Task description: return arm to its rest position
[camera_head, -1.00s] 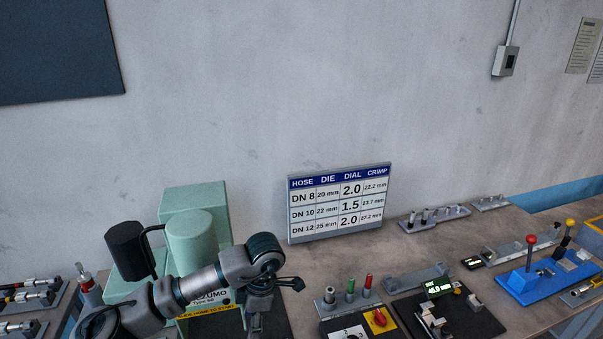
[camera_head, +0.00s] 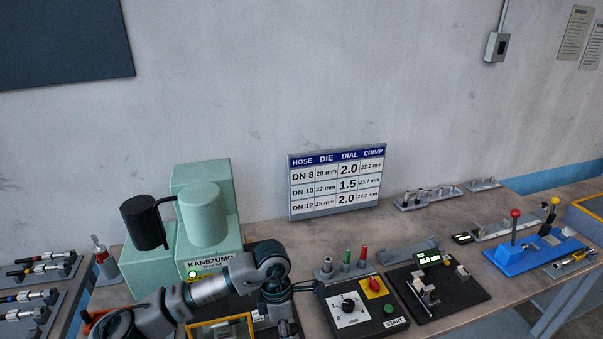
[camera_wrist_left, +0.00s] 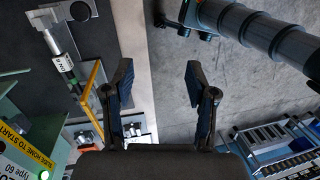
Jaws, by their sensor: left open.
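My left arm (camera_head: 215,287) comes in from the lower left in the head view, in front of the green KANEZUMO machine (camera_head: 203,215). Its wrist bends down near the machine's right front; the fingers are not clear there. In the left wrist view my left gripper (camera_wrist_left: 159,78) is open, with two dark fingers apart and nothing between them. Grey floor and a pale table edge show beyond the fingers. The machine (camera_wrist_left: 25,130) also shows at the left of that view. My right gripper is in neither view.
A control box with a dial (camera_head: 350,311) and a black measuring stand (camera_head: 440,292) are right of my wrist. A yellow-edged frame (camera_head: 222,322) lies below my arm. Hose racks (camera_head: 42,270) are at the left. In the wrist view, a labelled hose (camera_wrist_left: 64,62) is left of the fingers.

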